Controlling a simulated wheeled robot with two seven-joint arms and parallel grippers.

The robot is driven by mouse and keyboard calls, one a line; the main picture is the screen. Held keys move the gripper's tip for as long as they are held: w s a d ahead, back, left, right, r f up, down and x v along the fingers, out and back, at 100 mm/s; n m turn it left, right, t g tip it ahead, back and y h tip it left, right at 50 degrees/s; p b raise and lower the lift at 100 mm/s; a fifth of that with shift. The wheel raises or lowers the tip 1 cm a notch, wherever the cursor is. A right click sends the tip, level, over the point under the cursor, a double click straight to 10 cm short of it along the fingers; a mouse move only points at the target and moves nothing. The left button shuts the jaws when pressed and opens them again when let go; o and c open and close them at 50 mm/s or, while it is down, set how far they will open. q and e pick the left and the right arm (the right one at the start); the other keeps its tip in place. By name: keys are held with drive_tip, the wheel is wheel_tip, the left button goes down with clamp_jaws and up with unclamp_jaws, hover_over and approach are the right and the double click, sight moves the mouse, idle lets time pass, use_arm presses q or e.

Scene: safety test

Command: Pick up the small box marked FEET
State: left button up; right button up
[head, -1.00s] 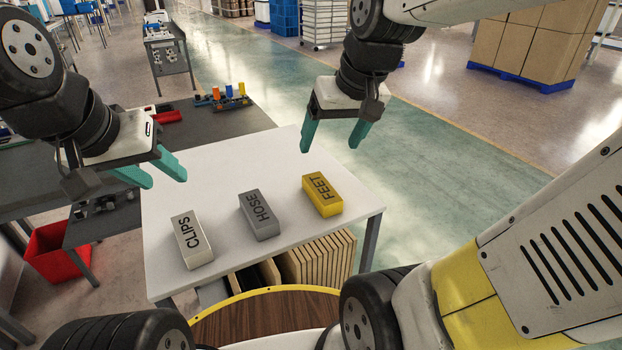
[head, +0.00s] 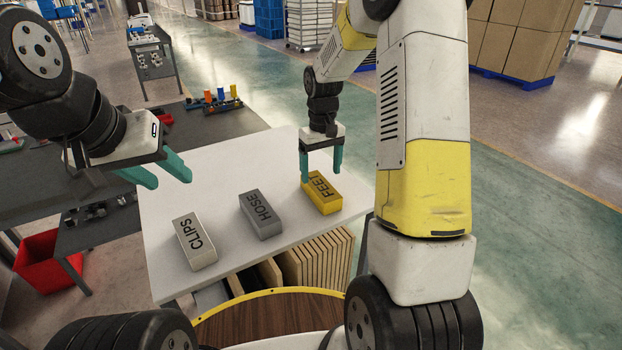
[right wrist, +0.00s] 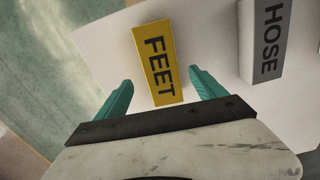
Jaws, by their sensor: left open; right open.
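The small yellow box marked FEET (head: 322,197) lies on the white table (head: 200,165), right of the other boxes. My right gripper (head: 321,179) is open over its far end, and a teal finger partly covers the box in the head view. In the right wrist view the FEET box (right wrist: 157,62) lies ahead of and partly between the open fingers of my right gripper (right wrist: 160,90), with no clear contact. My left gripper (head: 170,181) is open and empty over the table's left side.
A grey box marked HOSE (head: 261,214) and a white box marked CLIPS (head: 195,241) lie to the left on the same table. The HOSE box also shows in the right wrist view (right wrist: 263,40). A dark bench (head: 190,120) with small parts stands behind to the left.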

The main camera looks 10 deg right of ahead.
sight(320, 185)
drive_tip(key=f, duration=0.6)
drive_tip(key=shift+s, duration=0.2)
drive_tip(key=shift+a+r, duration=0.1)
drive_tip(key=c, duration=1.6)
drive_tip(key=shift+o, duration=0.2)
